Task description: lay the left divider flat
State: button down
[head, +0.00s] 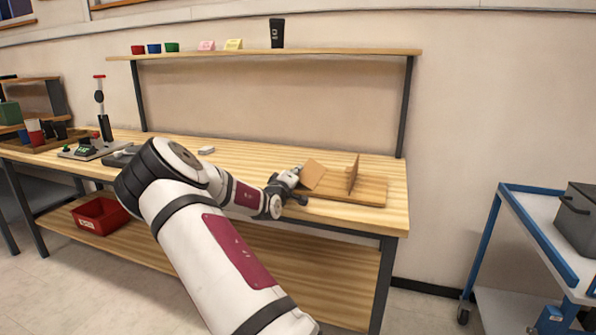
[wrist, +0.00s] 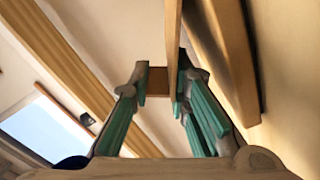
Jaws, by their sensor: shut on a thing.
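The left divider (head: 312,174) is a thin light-brown wooden panel, tilted over the wooden base board (head: 345,190) on the bench's right part. My gripper (head: 297,176) is at its left side and shut on it. In the wrist view, the divider (wrist: 173,45) shows as a narrow strip running between the teal finger pads (wrist: 162,95). The right divider (head: 353,173) stands upright on the board, apart from the left one. The divider's lower edge and the exact finger contact are too small to tell in the head view.
A shelf (head: 290,53) with small cups, cards and a dark tumbler (head: 277,33) spans above the bench (head: 240,155). A small white object (head: 206,150) lies behind my arm. A blue cart (head: 545,225) stands at the right. The bench is clear behind the board.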

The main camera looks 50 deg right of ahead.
jog(key=shift+w+f+n, duration=0.15)
jog(key=shift+n, duration=0.35)
jog(key=c, duration=1.6)
grip_release()
jog(key=shift+o, duration=0.2)
